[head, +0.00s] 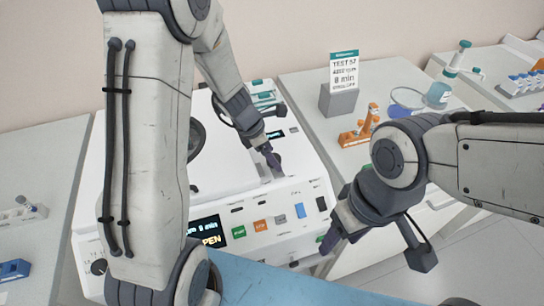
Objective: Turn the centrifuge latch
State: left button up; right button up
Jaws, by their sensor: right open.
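The white centrifuge (310,165) stands in the middle, and its display (208,233) shows "OPEN". A dark rounded rim (197,138) on its top is partly hidden by my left arm. I cannot clearly make out the latch; a dark round knob (98,267) shows at the front left and a small dark rectangle (321,203) at the front panel's right end. My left gripper (271,160) points down over the centrifuge's right top; its opening is too small to tell. My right gripper (335,235) is open at the front right corner, with nothing seen in it.
Coloured buttons (260,226) line the front panel. On the right bench are a grey block with a sign (344,72), an orange rack (357,135) and a teal-capped bottle (438,94). A blue rack (14,269) lies at left. Floor shows at lower right.

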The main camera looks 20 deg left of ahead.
pick_arm(q)
jog(key=shift+d+f, duration=0.1)
jog(key=shift+f, duration=0.15)
grip_shut()
